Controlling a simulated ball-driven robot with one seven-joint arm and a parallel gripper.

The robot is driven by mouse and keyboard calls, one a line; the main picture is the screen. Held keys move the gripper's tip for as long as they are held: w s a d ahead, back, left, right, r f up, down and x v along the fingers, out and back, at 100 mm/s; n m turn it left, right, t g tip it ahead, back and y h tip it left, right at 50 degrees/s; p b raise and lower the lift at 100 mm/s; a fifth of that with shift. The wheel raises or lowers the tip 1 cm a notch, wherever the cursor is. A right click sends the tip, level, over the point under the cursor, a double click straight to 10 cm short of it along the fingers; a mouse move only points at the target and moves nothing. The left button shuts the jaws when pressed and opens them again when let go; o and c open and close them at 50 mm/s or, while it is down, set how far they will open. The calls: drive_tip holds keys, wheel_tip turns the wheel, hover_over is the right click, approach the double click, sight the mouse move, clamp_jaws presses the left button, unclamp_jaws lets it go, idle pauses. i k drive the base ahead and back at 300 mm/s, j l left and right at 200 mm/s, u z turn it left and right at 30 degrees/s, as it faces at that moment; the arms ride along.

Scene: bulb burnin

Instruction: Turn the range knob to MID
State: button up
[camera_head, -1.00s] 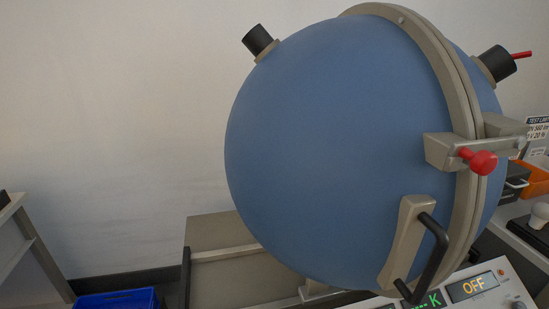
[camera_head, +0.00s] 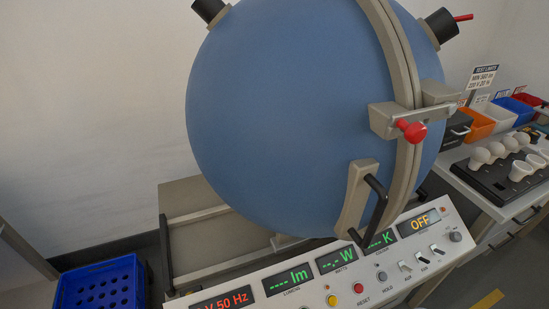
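A white control panel (camera_head: 330,281) stands below the large blue sphere (camera_head: 300,110) in the head view. A dark round knob (camera_head: 455,237) sits at the panel's right end, below an orange display reading OFF (camera_head: 419,222). Its markings are too small to read, so I cannot tell whether it is the range knob or where it points. The panel's lower left part is cut off by the frame edge. My gripper is not in view.
The sphere has a black handle (camera_head: 376,213) and a red-knobbed latch (camera_head: 411,130). Several toggle switches (camera_head: 421,257) and coloured buttons (camera_head: 358,288) sit left of the dark knob. A bench with bulbs (camera_head: 481,157) and bins stands right; a blue crate (camera_head: 100,285) is lower left.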

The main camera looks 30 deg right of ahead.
sight(455, 236)
drive_tip(key=z, duration=1.35)
